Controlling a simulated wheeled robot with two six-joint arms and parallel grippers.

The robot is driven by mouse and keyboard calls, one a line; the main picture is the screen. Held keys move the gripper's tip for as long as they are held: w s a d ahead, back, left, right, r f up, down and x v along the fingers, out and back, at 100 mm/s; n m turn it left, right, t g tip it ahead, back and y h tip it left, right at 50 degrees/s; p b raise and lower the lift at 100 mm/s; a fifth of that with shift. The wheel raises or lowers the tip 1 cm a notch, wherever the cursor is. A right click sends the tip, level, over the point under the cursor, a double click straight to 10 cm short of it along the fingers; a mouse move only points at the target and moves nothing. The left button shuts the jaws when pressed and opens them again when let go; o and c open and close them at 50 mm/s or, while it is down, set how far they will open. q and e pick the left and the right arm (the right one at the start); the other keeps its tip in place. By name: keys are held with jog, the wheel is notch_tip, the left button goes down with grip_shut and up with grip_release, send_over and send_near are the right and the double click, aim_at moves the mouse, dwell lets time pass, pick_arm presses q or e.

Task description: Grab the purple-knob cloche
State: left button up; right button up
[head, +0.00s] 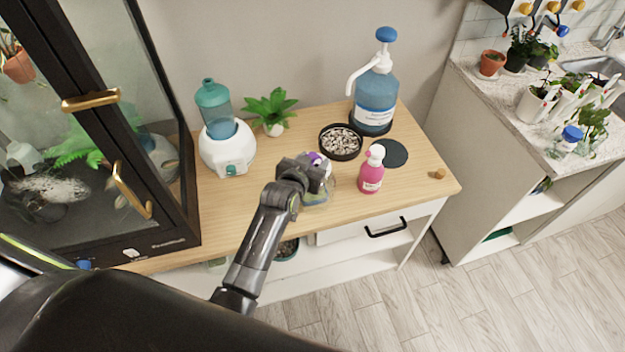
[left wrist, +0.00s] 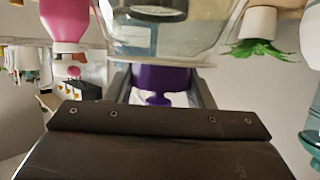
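The purple-knob cloche (head: 318,192) is a clear glass dome over the front middle of the wooden table, partly hidden by my left gripper in the head view. Its purple knob (head: 315,158) shows just past the gripper. In the left wrist view the glass (left wrist: 190,40) is at the top, with the purple knob (left wrist: 160,78) below it. My left gripper (left wrist: 162,84) has one finger on each side of the knob, and I see no gap between them and the purple. What is under the glass is unclear. My right gripper is not in view.
A pink bottle (head: 372,170) stands close on the right. A dish of pebbles (head: 340,142), a dark round mat (head: 390,153), a blue pump bottle (head: 375,90) and a small plant (head: 272,110) are behind. A white-and-teal device (head: 226,140) and a glass cabinet (head: 90,140) are left.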

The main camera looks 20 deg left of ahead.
pick_arm(q)
grip_shut()
jog(key=shift+w+r, duration=0.1)
jog(key=shift+r, duration=0.05)
